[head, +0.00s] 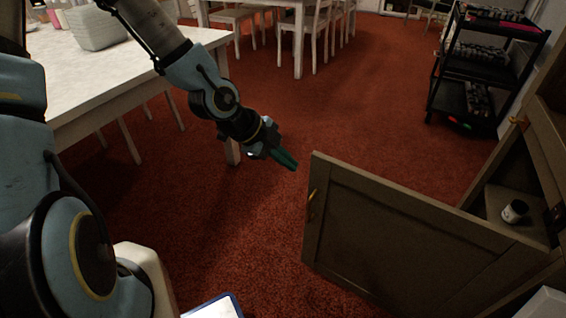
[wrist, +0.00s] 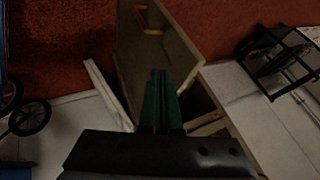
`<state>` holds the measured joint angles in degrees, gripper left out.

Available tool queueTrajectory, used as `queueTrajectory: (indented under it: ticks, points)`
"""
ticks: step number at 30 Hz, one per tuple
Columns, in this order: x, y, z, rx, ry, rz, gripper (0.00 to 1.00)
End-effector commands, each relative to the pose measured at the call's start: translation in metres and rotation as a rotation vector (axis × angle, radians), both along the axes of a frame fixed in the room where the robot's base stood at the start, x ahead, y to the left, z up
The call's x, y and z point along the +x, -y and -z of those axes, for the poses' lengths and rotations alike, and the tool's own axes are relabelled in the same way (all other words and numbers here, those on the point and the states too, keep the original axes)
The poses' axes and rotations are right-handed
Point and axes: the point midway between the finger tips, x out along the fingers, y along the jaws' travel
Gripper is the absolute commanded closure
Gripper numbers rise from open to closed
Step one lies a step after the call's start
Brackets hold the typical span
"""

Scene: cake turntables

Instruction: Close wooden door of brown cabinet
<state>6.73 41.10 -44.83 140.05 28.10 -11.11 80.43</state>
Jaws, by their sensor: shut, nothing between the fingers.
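The brown cabinet (head: 540,140) stands at the right edge of the head view. Its wooden door (head: 400,245) stands wide open, swung out over the red carpet, with a brass handle (head: 311,204) near its free edge. My gripper (head: 290,162) is shut and empty, a little left of the door's free top corner and apart from it. In the wrist view the green fingers (wrist: 161,85) are together in front of the door (wrist: 175,55), whose handle (wrist: 150,22) shows near the top. I cannot tell the exact gap between fingers and door.
A small cup (head: 515,211) sits inside the open cabinet. A black shelf cart (head: 485,70) stands at the back right. A white table (head: 110,85) is at the left. Red carpet (head: 355,110) is clear beyond the door.

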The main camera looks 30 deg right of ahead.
Motion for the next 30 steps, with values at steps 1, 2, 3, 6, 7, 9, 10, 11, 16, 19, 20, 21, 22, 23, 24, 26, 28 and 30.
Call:
queueTrajectory:
  ticks: [1, 2, 3, 6, 7, 9, 10, 11, 16, 19, 20, 21, 22, 23, 24, 26, 28, 30]
  points:
    - [-0.003, 0.006, 0.012, 0.001, -0.003, 0.005, 1.00]
    - [-0.004, 0.009, 0.016, 0.002, -0.001, 0.004, 1.00]
    - [-0.005, 0.014, 0.022, 0.002, -0.002, 0.004, 1.00]
    - [-0.008, 0.025, 0.038, 0.003, -0.002, 0.003, 1.00]
    - [-0.008, 0.029, 0.042, 0.004, -0.003, 0.003, 1.00]
    - [-0.010, 0.037, 0.053, 0.003, -0.002, 0.002, 1.00]
    - [-0.010, 0.039, 0.057, 0.003, -0.002, 0.002, 1.00]
    - [-0.006, 0.045, 0.053, 0.001, 0.000, -0.002, 1.00]
    - [0.004, 0.064, 0.052, 0.002, -0.001, -0.003, 1.00]
    - [0.007, 0.070, 0.052, 0.002, 0.000, -0.002, 1.00]
    - [0.008, 0.071, 0.052, 0.002, 0.000, -0.002, 1.00]
    - [0.008, 0.072, 0.052, 0.003, -0.001, -0.002, 1.00]
    - [0.009, 0.073, 0.052, 0.003, -0.001, -0.002, 1.00]
    - [0.009, 0.073, 0.052, 0.003, -0.001, -0.002, 1.00]
    - [0.009, 0.073, 0.052, 0.003, -0.001, -0.002, 1.00]
    - [0.009, 0.073, 0.052, 0.003, -0.001, -0.002, 1.00]
    - [0.009, 0.073, 0.052, 0.003, -0.001, -0.002, 1.00]
    - [0.009, 0.073, 0.052, 0.003, -0.001, -0.002, 1.00]
